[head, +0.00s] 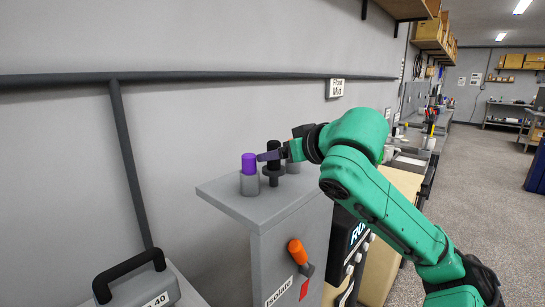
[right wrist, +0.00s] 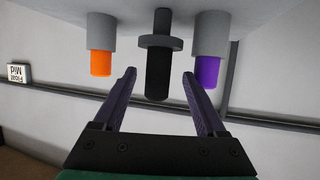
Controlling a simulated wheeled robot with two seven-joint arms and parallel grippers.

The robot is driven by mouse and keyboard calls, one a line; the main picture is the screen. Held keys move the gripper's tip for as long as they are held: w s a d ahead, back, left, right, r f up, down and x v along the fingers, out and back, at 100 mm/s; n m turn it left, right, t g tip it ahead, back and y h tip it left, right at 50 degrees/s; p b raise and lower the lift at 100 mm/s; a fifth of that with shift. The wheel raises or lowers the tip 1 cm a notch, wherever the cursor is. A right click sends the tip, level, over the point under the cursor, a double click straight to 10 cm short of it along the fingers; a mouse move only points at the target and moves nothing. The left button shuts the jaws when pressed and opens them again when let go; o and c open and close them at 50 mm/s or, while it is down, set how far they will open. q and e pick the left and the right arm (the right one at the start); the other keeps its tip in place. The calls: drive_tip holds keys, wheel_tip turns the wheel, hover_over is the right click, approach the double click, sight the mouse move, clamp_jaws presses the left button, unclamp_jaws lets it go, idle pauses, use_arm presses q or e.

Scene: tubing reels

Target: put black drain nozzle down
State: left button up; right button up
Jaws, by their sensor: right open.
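The black drain nozzle (head: 273,171) stands upright on top of the grey cabinet (head: 258,213), with its wide collar low down. It also shows upside down in the right wrist view (right wrist: 158,72). My right gripper (head: 268,154) is open, with one purple-grey finger on each side of the nozzle's upper part. In the right wrist view the gripper (right wrist: 159,74) shows a gap between each finger and the nozzle. My left gripper is not in view.
A purple-topped piece (head: 249,163) stands in a grey holder left of the nozzle, close to a fingertip. An orange-topped piece (right wrist: 101,62) stands on the other side. An orange handle (head: 297,251) sticks out of the cabinet front. A pipe (head: 190,76) runs along the wall.

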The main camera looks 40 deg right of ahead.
drive_tip(key=shift+x, duration=1.35)
drive_tip(key=shift+s+r, duration=0.1)
clamp_jaws()
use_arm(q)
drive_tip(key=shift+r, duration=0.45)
use_arm(e)
drive_tip(key=shift+d, duration=0.1)
use_arm(q)
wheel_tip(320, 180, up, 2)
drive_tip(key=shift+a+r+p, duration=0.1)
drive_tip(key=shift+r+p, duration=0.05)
drive_tip(key=shift+p, duration=1)
use_arm(e)
wheel_tip(320, 180, up, 20)
